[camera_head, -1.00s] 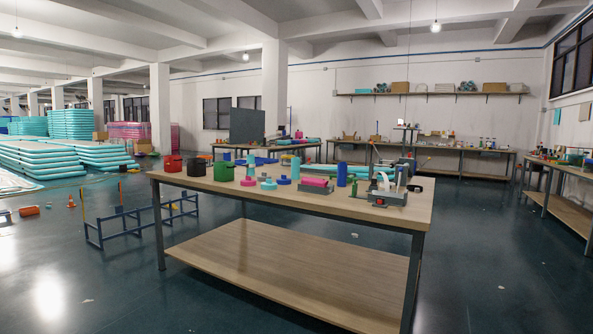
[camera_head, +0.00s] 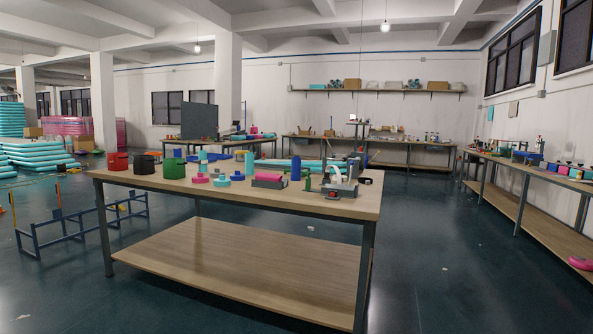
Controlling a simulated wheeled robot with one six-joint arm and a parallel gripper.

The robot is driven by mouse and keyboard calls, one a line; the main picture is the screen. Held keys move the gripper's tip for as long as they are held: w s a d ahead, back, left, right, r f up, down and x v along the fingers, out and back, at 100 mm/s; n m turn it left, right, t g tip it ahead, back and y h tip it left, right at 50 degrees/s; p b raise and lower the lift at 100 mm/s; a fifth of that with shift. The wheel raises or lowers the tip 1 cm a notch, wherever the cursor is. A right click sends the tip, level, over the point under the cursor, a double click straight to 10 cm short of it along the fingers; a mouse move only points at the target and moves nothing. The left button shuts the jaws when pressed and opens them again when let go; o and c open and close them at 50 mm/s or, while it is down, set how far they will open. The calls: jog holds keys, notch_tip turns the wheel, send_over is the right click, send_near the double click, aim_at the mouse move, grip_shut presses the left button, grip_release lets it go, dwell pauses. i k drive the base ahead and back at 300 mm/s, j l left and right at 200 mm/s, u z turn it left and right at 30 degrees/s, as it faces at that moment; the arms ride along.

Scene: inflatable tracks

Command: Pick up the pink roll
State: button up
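A pink roll-shaped object (camera_head: 268,178) lies on a small grey holder (camera_head: 270,185) on the wooden-topped table (camera_head: 130,177) in front of me. A flat pink round piece (camera_head: 200,178) sits further left on the same table. Another pink object (camera_head: 582,263) lies on the lower shelf of the right-hand bench, cut by the picture edge. At this distance I cannot tell for certain which is the roll. My gripper is not in view.
Red (camera_head: 117,161), black (camera_head: 145,162) and green (camera_head: 174,167) containers stand on the table's left part. A blue cylinder (camera_head: 295,167) and a grey device (camera_head: 339,181) stand right of the holder. A blue frame (camera_head: 60,232) stands left. The floor right of the table is mostly clear.

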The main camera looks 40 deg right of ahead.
aim_at(261, 175)
jog(key=z, duration=1.5)
jog(key=i+j, duration=0.25)
jog(key=i, duration=0.2)
jog(key=i+j, duration=0.2)
jog(key=i, duration=0.3)
jog(key=i+j, duration=0.25)
jog(key=i, duration=0.2)
jog(key=i+j, duration=0.25)
jog(key=i, duration=0.2)
jog(key=i+j, duration=0.25)
jog(key=i, duration=0.25)
jog(key=i+j, duration=0.2)
jog(key=i, duration=0.25)
jog(key=i+j, duration=0.25)
jog(key=i, duration=0.2)
jog(key=i+j, duration=0.25)
jog(key=i, duration=0.25)
